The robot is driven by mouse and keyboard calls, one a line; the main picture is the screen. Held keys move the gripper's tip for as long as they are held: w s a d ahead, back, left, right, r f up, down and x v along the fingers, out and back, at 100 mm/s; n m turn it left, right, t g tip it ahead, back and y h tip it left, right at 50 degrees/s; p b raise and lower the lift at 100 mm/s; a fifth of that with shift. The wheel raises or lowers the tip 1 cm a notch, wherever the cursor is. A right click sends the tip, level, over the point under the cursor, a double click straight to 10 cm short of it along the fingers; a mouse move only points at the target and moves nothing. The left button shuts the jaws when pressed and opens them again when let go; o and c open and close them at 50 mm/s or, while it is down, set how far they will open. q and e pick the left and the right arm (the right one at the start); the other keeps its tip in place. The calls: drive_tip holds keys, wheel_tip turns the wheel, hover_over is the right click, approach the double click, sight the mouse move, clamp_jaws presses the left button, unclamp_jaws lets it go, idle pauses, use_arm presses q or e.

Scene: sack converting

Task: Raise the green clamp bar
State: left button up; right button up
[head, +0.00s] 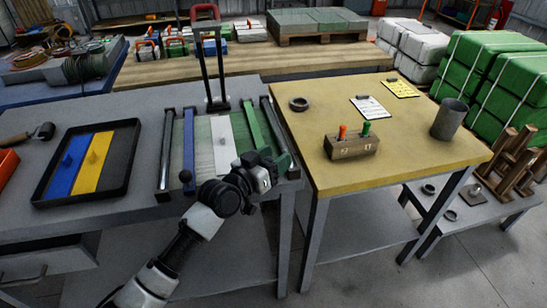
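A green bar (252,126), which looks like the green clamp bar, lies along the right part of a metal fixture on the grey bench. Its near end is partly hidden behind my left gripper (272,167). The fixture has metal rails (166,150) at its sides, a pale panel (222,146) in the middle and a tall black upright handle frame (207,62) at its far edge. My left gripper is at the fixture's near right corner, close to the bar's near end. I cannot tell whether it touches the bar or how its fingers stand. My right gripper is not in view.
A black tray (122,165) with blue and yellow pieces lies left of the fixture.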

use_arm(q)
clamp_jaws()
drive_tip(key=w+a+r+n+g+p, duration=0.1)
drive_tip(key=w+r+p, duration=0.1)
drive_tip(key=r+p, duration=0.4)
drive_tip(key=w+r+n+g+p, duration=0.1)
drive_tip(key=w+r+n+p, duration=0.1)
drive_tip(key=r+p, duration=0.4)
drive_tip(key=w+a+r+n+g+y+p, duration=0.1)
drive_tip(key=w+r+n+p, duration=0.1)
drive_tip(key=r+p, duration=0.5)
drive_tip(key=shift+w+a+g, duration=0.3)
drive_tip(key=shift+w, duration=0.55)
drive_tip(key=shift+o, duration=0.6)
unclamp_jaws()
drive_tip(key=shift+f, duration=0.15)
drive_tip(key=b+v, duration=0.2)
drive_tip(key=v, duration=0.8)
drive_tip(key=shift+s+a+r, duration=0.2)
drive_tip(key=shift+s+r, duration=0.05)
drive_tip(key=shift+r, duration=0.05)
